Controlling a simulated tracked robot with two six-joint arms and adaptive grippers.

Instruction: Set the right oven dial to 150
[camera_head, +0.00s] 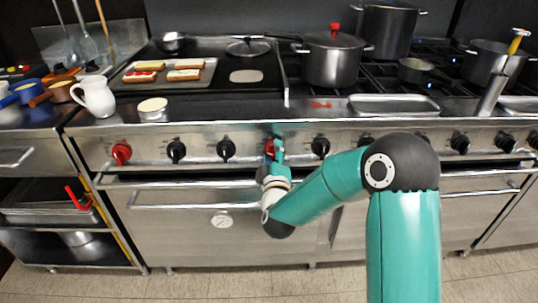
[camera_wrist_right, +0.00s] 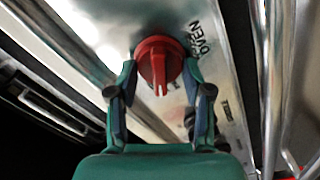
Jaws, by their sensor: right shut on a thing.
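The right oven dial (camera_wrist_right: 160,66) is a red knob on the steel front panel, with "OVEN" lettering beside it in the right wrist view. In the head view the red dial (camera_head: 269,148) is partly hidden behind my right gripper (camera_head: 277,152). In the right wrist view my right gripper (camera_wrist_right: 160,75) has its two fingers on either side of the dial, shut on it. The dial's raised grip points down toward the gripper palm. The number it is set to cannot be read. My left gripper is not in view.
Another red dial (camera_head: 121,152) and several black knobs (camera_head: 176,150) line the same panel. A long oven handle bar (camera_head: 170,206) runs below. Pots (camera_head: 333,60), a tray of toast (camera_head: 165,76) and a white pitcher (camera_head: 95,96) stand above on the range and counter.

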